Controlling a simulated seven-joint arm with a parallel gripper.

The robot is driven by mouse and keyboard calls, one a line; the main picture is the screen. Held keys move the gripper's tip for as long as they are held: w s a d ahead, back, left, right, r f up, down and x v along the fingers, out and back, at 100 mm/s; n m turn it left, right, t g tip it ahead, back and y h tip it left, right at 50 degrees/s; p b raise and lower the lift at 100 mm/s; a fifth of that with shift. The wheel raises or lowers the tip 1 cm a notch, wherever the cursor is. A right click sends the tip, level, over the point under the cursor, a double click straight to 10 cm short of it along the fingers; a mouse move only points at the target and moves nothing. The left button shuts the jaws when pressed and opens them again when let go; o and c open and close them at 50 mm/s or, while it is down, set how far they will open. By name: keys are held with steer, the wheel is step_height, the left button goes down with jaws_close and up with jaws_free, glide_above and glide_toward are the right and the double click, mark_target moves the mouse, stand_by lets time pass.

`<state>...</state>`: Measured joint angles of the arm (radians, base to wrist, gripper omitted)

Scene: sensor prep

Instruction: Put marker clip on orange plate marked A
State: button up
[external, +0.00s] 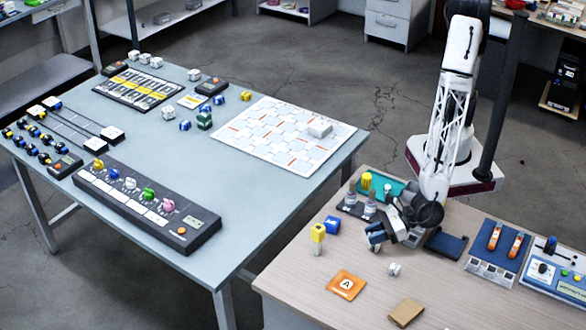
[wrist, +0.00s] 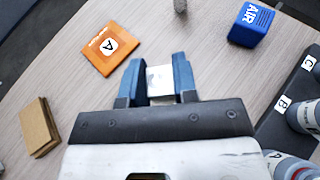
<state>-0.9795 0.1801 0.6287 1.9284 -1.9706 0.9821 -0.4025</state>
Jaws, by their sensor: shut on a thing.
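My gripper (external: 376,238) is above the wooden table in the external view. In the wrist view its two blue fingers (wrist: 158,80) are closed on a small white and silver piece, which looks like the marker clip (wrist: 160,79). Its lower part is hidden. The orange plate marked A (external: 345,284) lies flat on the table, toward the lower left of my gripper. In the wrist view the plate (wrist: 110,49) is ahead and left of the fingers, apart from them, with nothing on it.
A blue AIR block (external: 332,224) and a yellow-topped post (external: 317,238) stand left of my gripper. A small white piece (external: 394,269) and a brown block (external: 406,312) lie in front. A dark rack with bottles (external: 369,204) stands behind. The table around the plate is clear.

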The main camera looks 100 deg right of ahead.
glide_above(346, 284)
steer(key=shift+f, duration=0.75)
steer(key=shift+f, duration=1.7)
steer(key=shift+f, duration=0.2)
steer(key=o, duration=0.9)
steer(key=shift+r, duration=0.15)
